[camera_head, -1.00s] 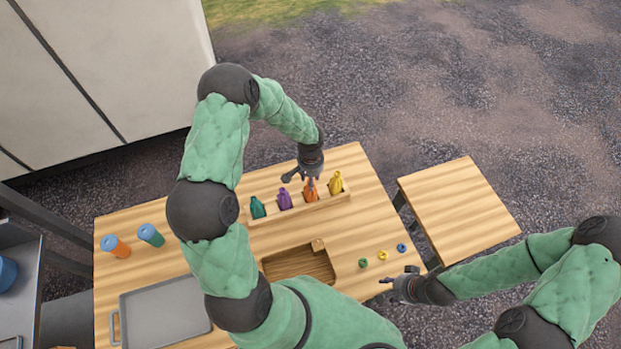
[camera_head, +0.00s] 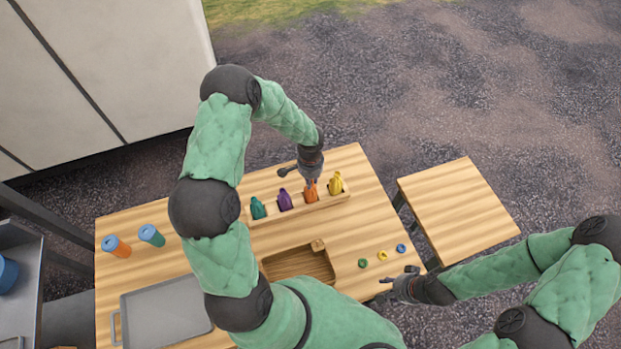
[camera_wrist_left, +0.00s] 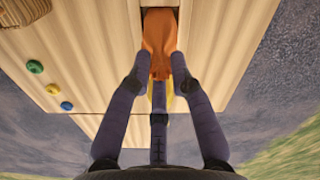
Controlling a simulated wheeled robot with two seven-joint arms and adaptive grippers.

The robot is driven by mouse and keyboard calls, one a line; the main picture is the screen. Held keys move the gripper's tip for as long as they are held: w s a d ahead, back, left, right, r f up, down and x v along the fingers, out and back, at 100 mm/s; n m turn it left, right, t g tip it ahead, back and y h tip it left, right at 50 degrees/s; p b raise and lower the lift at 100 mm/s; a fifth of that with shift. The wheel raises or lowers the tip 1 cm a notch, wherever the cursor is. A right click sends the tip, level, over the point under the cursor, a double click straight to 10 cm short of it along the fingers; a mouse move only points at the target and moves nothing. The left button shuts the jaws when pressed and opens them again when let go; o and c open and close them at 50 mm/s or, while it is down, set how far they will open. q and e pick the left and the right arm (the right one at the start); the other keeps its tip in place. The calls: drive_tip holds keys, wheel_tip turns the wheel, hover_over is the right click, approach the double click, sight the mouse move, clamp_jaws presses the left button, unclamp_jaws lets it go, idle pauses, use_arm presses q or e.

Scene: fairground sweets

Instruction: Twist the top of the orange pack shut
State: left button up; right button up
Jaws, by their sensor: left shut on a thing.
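The orange pack (camera_head: 310,194) stands in a wooden rack (camera_head: 262,222) on the table, between the purple pack (camera_head: 285,200) and the yellow pack (camera_head: 336,184). My left gripper (camera_head: 311,181) is over the orange pack from above. In the left wrist view, the fingers of my left gripper (camera_wrist_left: 157,72) are shut on the top of the orange pack (camera_wrist_left: 158,32), which looks gathered and narrow between them. The yellow pack is mostly hidden behind the fingers there. My right gripper (camera_head: 410,271) is at the table's right front edge, apart from the packs, with its fingers apart and nothing between them.
A teal pack (camera_head: 258,208) stands at the rack's left end. Green, yellow and blue rings (camera_head: 382,255) lie at the right. A smaller table (camera_head: 458,210) stands right.

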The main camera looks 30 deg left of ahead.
use_arm(q)
drive_tip(key=m+p, duration=0.2)
drive_tip(key=m, duration=0.4)
drive_tip(key=m+p, duration=0.2)
drive_tip(key=m, duration=0.4)
drive_tip(key=shift+r+p, duration=0.1)
drive_tip(key=shift+p, duration=0.2)
drive_tip(key=m+p, duration=0.3)
drive_tip(key=m, duration=0.3)
drive_tip(key=m+p, duration=0.2)
drive_tip(key=m, duration=0.2)
drive_tip(key=shift+m, duration=0.4)
drive_tip(key=shift+m+p, duration=0.35)
drive_tip(key=shift+m, duration=0.65)
drive_tip(key=o, duration=0.7)
